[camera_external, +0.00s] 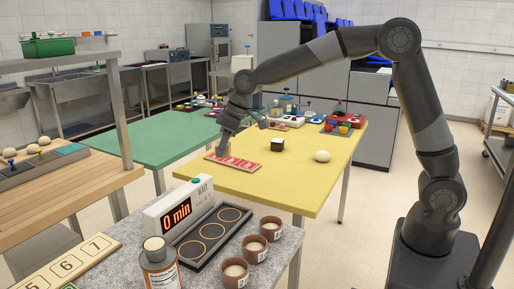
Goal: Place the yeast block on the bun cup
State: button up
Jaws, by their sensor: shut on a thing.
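My gripper (223,151) is low over the left part of the yellow table, at a red tray (242,164) with pale markings. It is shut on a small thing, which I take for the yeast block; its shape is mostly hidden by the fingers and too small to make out. Several cups show: three brown cups with pale tops and white labels, a far one (271,228), a middle one (254,249) and a near one (235,272), stand on the grey counter in front. I cannot tell which is the bun cup.
A dark block with a white top (277,144) and a pale round bun (322,156) are on the yellow table (300,190). A timer reading 0 min (178,212), a dark tray with rings (208,236) and a can (159,268) stand on the counter.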

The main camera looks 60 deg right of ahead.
jog(key=a+r+n, duration=0.2)
jog(key=a+r, duration=0.1)
jog(key=a, duration=1.1)
jog(key=n+y, duration=0.1)
jog(key=n, duration=0.1)
send_over(146, 243)
jog(key=s+d, duration=0.1)
jog(key=d, duration=0.1)
jog(key=f, duration=0.3)
jog(key=shift+s+a+f+g, duration=0.1)
jog(key=shift+a+f+g, duration=0.1)
jog(key=shift+f+g, duration=0.15)
jog(key=shift+a+f, duration=0.25)
jog(key=shift+a, duration=0.05)
jog(key=shift+f, duration=1.85)
jog(key=shift+f, duration=0.1)
jog(key=o, duration=1)
jog(key=v, duration=1.2)
jog(key=shift+d, duration=0.15)
